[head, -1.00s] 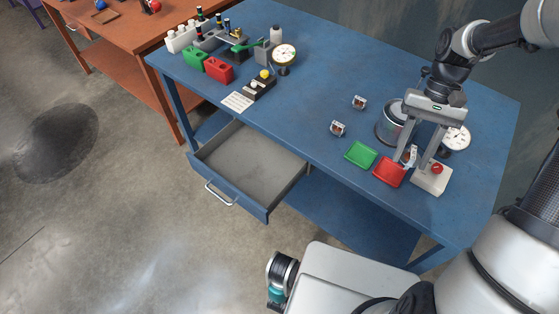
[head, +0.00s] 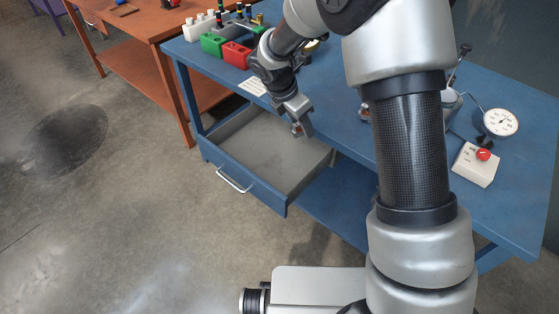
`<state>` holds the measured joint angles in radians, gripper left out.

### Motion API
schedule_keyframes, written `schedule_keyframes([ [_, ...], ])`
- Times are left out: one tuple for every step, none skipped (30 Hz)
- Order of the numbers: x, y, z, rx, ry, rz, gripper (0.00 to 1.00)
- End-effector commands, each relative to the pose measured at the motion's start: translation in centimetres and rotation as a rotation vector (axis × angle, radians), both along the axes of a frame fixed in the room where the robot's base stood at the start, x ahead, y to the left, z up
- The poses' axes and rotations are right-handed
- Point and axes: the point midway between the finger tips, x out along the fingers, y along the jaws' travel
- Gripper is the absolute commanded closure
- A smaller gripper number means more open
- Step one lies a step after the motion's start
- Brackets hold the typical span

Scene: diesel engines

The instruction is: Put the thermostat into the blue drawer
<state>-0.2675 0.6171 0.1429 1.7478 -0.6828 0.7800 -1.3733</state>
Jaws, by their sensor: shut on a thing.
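The blue drawer (head: 233,184) is pulled out from the blue workbench, and its grey inside looks empty. My gripper (head: 299,129) points down over the right back part of the drawer. It is shut on a small metal part with a reddish spot, the thermostat (head: 297,129), which is partly covered by the fingers. The thermostat appears to be above the drawer floor; the exact height is hard to tell.
My arm hides much of the blue workbench (head: 515,195). A gauge (head: 501,122) and a box with a red button (head: 476,163) stand at its right. Green (head: 212,43) and red (head: 236,55) containers stand at the back left. An orange table (head: 140,70) is behind.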

Motion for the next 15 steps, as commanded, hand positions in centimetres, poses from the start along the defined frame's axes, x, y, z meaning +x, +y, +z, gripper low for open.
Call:
schedule_keyframes([
  [0.5,1.0,-1.7,0.0,-0.004,0.129,0.82],
  [0.8,1.6,-2.0,0.0,-0.004,0.206,0.82],
  [1.1,2.3,-2.3,0.001,-0.004,0.297,0.82],
  [1.3,2.8,-2.5,0.001,-0.002,0.357,0.82],
  [1.4,3.3,-2.6,0.001,-0.003,0.411,0.82],
  [1.6,3.8,-2.8,0.001,-0.002,0.47,0.82],
  [1.7,4.1,-2.9,0.001,-0.001,0.509,0.82],
  [1.8,4.4,-2.9,0.001,-0.001,0.54,0.82],
  [1.9,4.7,-3.0,0.0,0.001,0.573,0.82],
  [1.9,4.9,-3.1,0.0,0.001,0.593,0.82],
  [1.9,5.0,-3.3,0.0,0.001,0.607,0.82],
  [2.0,5.1,-3.6,-0.001,0.002,0.62,0.82],
  [2.0,5.2,-3.9,-0.001,0.002,0.626,0.82],
  [2.0,5.2,-4.3,-0.001,0.004,0.63,0.82],
  [1.9,5.2,-4.9,-0.002,0.005,0.631,0.82],
])
